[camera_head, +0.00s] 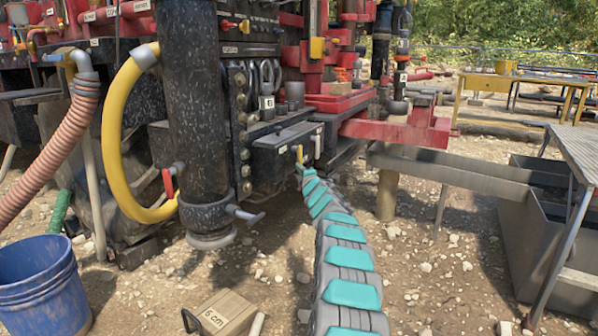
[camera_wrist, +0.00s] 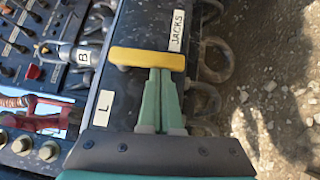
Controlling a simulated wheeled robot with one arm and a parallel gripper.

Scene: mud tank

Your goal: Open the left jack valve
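The left jack valve's yellow handle (camera_wrist: 147,60) lies crosswise over the dark panel (camera_wrist: 125,45) in the wrist view, between the labels "L" and "JACKS". In the head view the handle (camera_head: 299,154) shows small on the front of the dark box. My gripper (camera_wrist: 162,72) has its two green fingers side by side with no clear gap. Its tips meet the near edge of the handle, right of its middle; whether they touch it I cannot tell. The exact tips are partly hidden by the handle. In the head view my arm reaches up to the handle from below.
A metal tank (camera_head: 530,245) is at right.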

